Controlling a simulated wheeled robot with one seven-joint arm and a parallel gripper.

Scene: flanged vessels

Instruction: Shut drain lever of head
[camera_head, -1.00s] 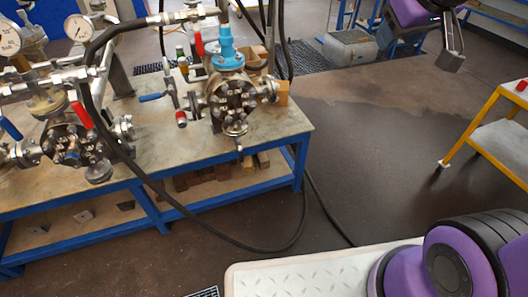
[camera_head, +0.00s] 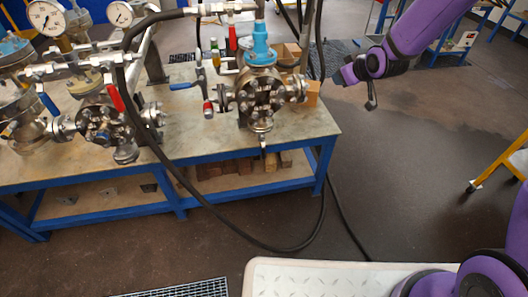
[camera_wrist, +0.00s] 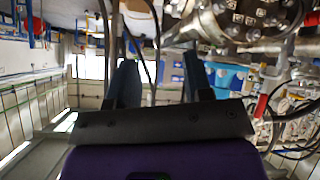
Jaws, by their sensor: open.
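The vessel with the bolted flange and blue top (camera_head: 261,98) stands at the right end of the bench. Beside it on the left is a small branch with a blue lever (camera_head: 184,86) pointing left and a red handle (camera_head: 208,109) below. Another red lever (camera_head: 233,38) stands upright behind. I cannot tell which is the drain lever. My gripper (camera_head: 371,98) is in the air right of the vessel, apart from it. In the wrist view its jaws (camera_wrist: 160,85) are open and empty, with bolted metal flanges (camera_wrist: 235,18) at the upper right.
A second vessel (camera_head: 107,125) with red lever (camera_head: 115,97) and gauges (camera_head: 46,16) stand left on the blue-framed bench (camera_head: 200,150). A black hose (camera_head: 172,172) loops in front to the floor. A yellow cart (camera_head: 500,165) stands right.

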